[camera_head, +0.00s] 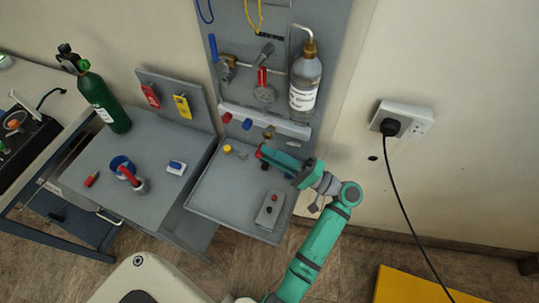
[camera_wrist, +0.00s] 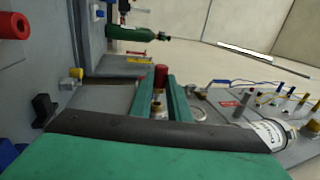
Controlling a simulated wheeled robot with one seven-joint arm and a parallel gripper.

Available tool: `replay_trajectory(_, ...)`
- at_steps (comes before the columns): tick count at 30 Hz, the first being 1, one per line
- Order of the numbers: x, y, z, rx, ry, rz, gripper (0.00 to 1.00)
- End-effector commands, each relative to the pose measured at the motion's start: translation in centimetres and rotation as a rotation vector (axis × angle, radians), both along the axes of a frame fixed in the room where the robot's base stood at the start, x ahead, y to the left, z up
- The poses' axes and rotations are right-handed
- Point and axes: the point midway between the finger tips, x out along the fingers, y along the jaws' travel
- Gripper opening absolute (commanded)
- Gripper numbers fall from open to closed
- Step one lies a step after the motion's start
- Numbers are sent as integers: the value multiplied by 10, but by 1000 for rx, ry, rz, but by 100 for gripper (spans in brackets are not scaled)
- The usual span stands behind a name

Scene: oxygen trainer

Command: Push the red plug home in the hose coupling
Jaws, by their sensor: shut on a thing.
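My gripper (camera_wrist: 160,88) is shut on the red plug (camera_wrist: 161,76), which stands between the two green fingers with its red end showing and a brass part (camera_wrist: 158,97) beside it, lower in the picture. In the head view my gripper (camera_head: 262,153) is over the back right of the grey tray, just below the wall rail. The rail (camera_head: 290,128) carries a red fitting (camera_head: 227,117), a blue fitting (camera_head: 247,124) and a brass fitting (camera_head: 268,132). I cannot tell which part is the hose coupling, nor whether the plug touches it.
A grey bottle (camera_head: 305,82) hangs above the rail. The tray's front left is clear.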

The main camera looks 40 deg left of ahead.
Motion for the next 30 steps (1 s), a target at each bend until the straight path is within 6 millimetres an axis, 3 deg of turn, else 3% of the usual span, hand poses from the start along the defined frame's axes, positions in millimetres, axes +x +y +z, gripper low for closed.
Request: replay_trajectory(30,17,4,0,0,-1,0,0)
